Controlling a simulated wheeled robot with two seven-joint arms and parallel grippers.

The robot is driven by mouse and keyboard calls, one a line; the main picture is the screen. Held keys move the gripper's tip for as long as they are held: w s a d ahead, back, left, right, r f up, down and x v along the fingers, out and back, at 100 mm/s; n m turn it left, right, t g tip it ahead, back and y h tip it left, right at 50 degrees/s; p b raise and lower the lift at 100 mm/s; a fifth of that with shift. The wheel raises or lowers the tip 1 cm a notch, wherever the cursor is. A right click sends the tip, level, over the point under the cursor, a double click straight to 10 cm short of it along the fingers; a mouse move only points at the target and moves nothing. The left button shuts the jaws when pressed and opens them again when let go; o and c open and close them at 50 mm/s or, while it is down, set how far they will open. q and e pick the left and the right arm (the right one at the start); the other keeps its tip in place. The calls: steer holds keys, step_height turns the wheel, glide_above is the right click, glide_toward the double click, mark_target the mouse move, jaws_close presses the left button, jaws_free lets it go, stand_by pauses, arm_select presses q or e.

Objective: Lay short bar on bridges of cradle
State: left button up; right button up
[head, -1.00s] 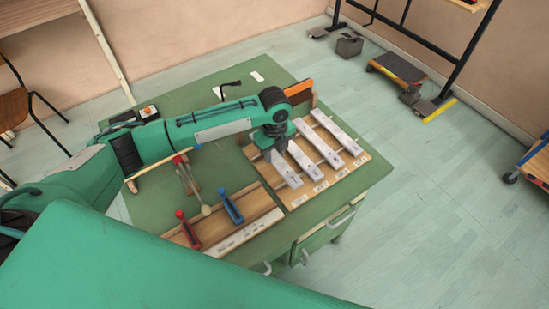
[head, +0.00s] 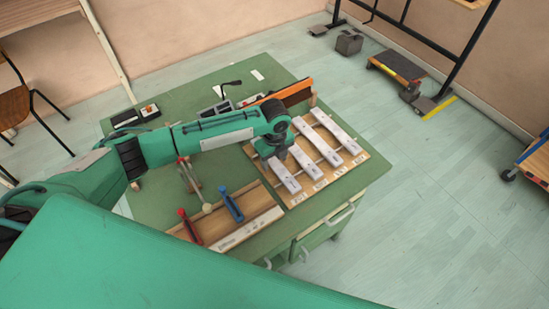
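The wooden cradle (head: 358,172) lies at the right end of the green table, with several pale metal bars across it. The leftmost bar (head: 284,176) looks shorter than the right ones, but the arm hides part of its far end. My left gripper (head: 268,153) points down over the far end of that bar. Its fingertips are hidden, so I cannot tell whether it is open or grips the bar. Another bar (head: 303,160) lies just right of it, and two longer bars are farther right. The bridges under the left bars are mostly hidden. My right gripper is not in view.
A wooden tray (head: 262,212) with a red-handled and a blue-handled tool (head: 231,205) stands left of the cradle. An orange-topped board (head: 290,93) stands behind it.

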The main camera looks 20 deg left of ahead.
mark_target(273, 163)
arm_select(q)
steer(key=shift+f+b, duration=0.2)
steer(key=shift+b, duration=0.4)
step_height(273, 163, up, 14)
steer(key=b, duration=0.2)
steer(key=shift+s+a, duration=0.15)
steer(key=shift+a, duration=0.05)
steer(key=shift+r, duration=0.1)
